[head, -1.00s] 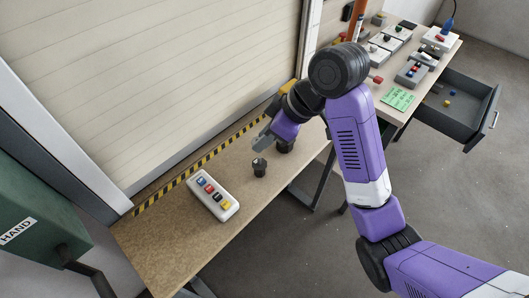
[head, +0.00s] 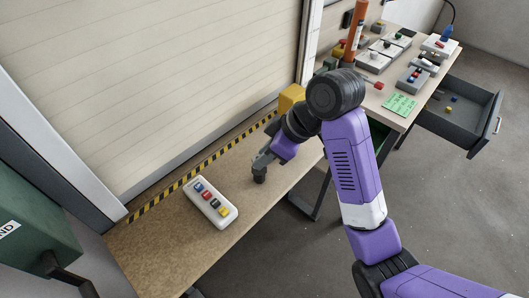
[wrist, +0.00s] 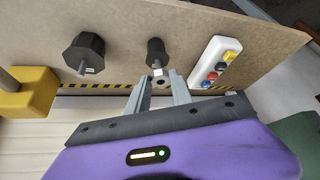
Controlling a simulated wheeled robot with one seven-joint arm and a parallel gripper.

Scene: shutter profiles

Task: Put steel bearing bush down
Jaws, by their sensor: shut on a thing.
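My gripper (wrist: 159,80) is shut on the steel bearing bush (wrist: 160,83), a small grey ring with a dark hole, seen between the fingertips in the wrist view. In the head view my gripper (head: 262,162) is over the bench, close by a small black post (head: 259,175); the bush cannot be made out there. In the wrist view the small black post (wrist: 155,50) has a thin pin and stands just beyond the fingertips. A larger black block (wrist: 84,52) with a pin stands to its left. I cannot tell whether the bush touches the post.
A white button box (head: 211,203) with several coloured buttons lies left of the post. A yellow block (head: 291,97) stands at the bench's back, behind my arm. A striped strip (head: 190,178) runs along the shutter. The bench (head: 165,250) is bare at the front left.

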